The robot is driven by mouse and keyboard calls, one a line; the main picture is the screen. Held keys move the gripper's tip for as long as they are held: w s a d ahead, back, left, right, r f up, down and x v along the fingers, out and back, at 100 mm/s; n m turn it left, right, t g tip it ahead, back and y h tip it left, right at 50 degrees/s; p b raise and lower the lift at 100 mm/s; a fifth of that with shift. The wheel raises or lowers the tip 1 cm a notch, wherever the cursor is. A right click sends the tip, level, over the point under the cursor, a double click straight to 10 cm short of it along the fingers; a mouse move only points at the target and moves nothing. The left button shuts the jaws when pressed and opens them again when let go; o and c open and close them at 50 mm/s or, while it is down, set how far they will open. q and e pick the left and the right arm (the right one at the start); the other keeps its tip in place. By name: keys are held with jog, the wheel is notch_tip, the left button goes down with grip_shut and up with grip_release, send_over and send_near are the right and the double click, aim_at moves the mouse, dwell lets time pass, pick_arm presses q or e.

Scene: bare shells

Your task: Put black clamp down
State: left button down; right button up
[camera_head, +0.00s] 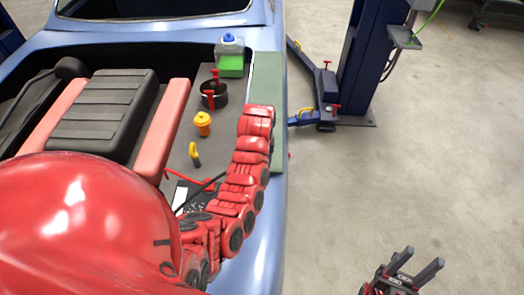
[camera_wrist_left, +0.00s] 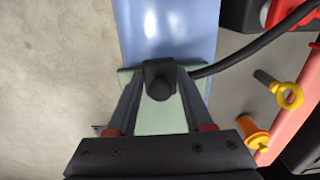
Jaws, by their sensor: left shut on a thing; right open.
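My left gripper (camera_wrist_left: 158,100) is shut on the black clamp (camera_wrist_left: 160,80) in the left wrist view. The clamp sits between the fingertips, over a pale green panel (camera_wrist_left: 165,118), with a black cable (camera_wrist_left: 250,50) running from it to the right. Whether the clamp touches the panel, I cannot tell. In the head view, my red left arm hides the left gripper and the clamp; the green panel (camera_head: 266,85) shows along the bay's right edge, and part of the black cable (camera_head: 202,189) shows beside the arm. My right gripper (camera_head: 412,265) is open and empty over the floor.
The blue car body (camera_wrist_left: 170,30) borders the panel. A blue lift post (camera_head: 363,65) stands right.

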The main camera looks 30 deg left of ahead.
pick_arm(q)
jog(key=w+a+b, duration=0.1)
jog(key=w+b, duration=0.1)
jog(key=b, duration=0.1)
jog(key=w+a+f+b, duration=0.1)
jog(key=w+b, duration=0.2)
jog(key=w+a+b, duration=0.2)
jog(key=shift+w+f+b, duration=0.2)
jog(key=shift+w+b, duration=0.2)
jog(key=shift+w+a+r, duration=0.1)
jog(key=shift+w+r, duration=0.05)
jog(key=shift+w, duration=0.1)
jog(key=shift+f+p, duration=0.25)
jog(key=shift+p, duration=0.05)
jog(key=shift+f+p, duration=0.6)
jog(key=shift+f, duration=0.9)
jog(key=shift+f, duration=0.1)
